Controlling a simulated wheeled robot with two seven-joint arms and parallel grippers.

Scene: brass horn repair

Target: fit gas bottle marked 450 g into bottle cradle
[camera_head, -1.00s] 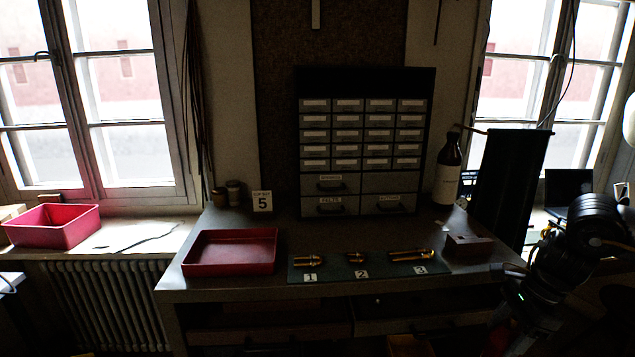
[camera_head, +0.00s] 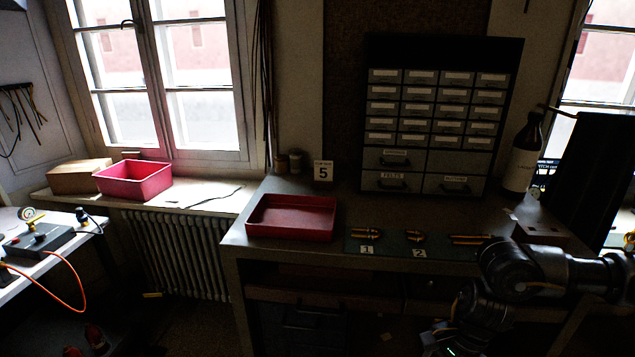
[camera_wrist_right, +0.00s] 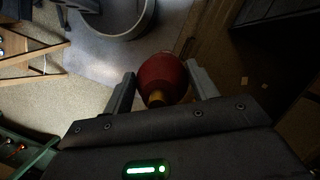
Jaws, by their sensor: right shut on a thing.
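A red gas bottle (camera_wrist_right: 160,72) with a yellowish neck is between the fingers of my right gripper (camera_wrist_right: 163,84) in the right wrist view. The fingers are shut on its sides. No 450 g mark can be read on it. In the head view my right arm comes in from the right, and the held bottle is not visible there. Two red bottle-like shapes (camera_head: 96,337) stand low at the bottom left, dark and partly cut off. I cannot make out the bottle cradle for certain. My left gripper is not in view.
The workbench has a red tray (camera_head: 291,218), small brass parts on a mat, and a drawer cabinet (camera_head: 440,120). A side table (camera_head: 60,255) at left carries a gauge unit and orange hose. In the wrist view a round grey rim (camera_wrist_right: 112,34) and wooden legs show below.

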